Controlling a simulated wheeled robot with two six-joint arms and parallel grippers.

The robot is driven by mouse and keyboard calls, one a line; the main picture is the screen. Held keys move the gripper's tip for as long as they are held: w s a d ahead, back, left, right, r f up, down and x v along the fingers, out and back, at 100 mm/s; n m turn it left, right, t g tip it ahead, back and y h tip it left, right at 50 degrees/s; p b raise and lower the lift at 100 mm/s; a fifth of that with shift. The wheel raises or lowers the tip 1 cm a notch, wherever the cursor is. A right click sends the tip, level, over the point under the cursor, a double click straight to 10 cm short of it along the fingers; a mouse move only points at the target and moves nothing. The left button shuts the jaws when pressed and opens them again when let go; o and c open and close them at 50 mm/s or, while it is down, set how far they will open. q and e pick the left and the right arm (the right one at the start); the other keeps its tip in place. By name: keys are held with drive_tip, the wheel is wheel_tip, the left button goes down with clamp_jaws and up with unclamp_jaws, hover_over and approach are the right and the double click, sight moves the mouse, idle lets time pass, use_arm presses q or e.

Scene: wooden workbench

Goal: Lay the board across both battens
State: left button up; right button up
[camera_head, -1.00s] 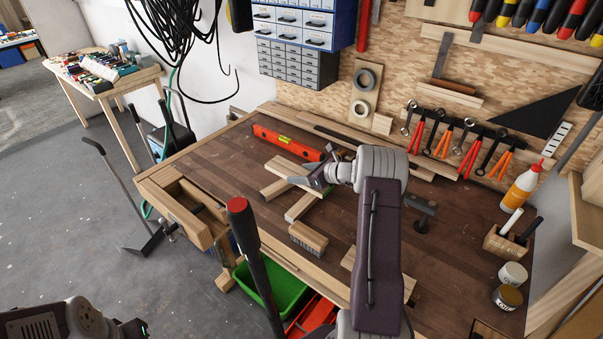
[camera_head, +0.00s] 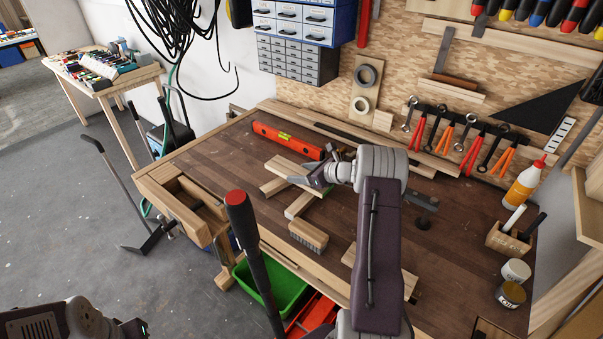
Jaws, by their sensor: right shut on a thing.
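The board (camera_head: 287,165) is a flat piece of pale wood near the middle of the workbench. It runs from upper left to lower right over two pale battens. One batten (camera_head: 272,188) shows its end at the board's left side, and the other batten (camera_head: 297,207) shows nearer the front. My right gripper (camera_head: 315,178) is shut on the board at its right-hand end and hides part of it. I cannot tell whether the board touches both battens. My left arm shows at the lower left edge, but its gripper is out of view.
An orange spirit level (camera_head: 287,141) lies behind the board. A brush (camera_head: 308,236) lies in front of the battens. A wood offcut (camera_head: 348,256) lies near the front edge. A glue bottle (camera_head: 525,184) and tins (camera_head: 509,294) stand at the right.

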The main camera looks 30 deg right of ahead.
drive_tip(key=shift+f, duration=0.4)
drive_tip(key=shift+b, duration=0.3)
drive_tip(key=shift+f+b, duration=0.9)
drive_tip(key=shift+f, duration=0.15)
drive_tip(key=shift+f, duration=0.2)
drive_tip(key=o, duration=1.8)
drive_tip(key=shift+s, duration=0.1)
drive_tip(key=v, duration=0.9)
drive_tip(key=shift+b, duration=0.4)
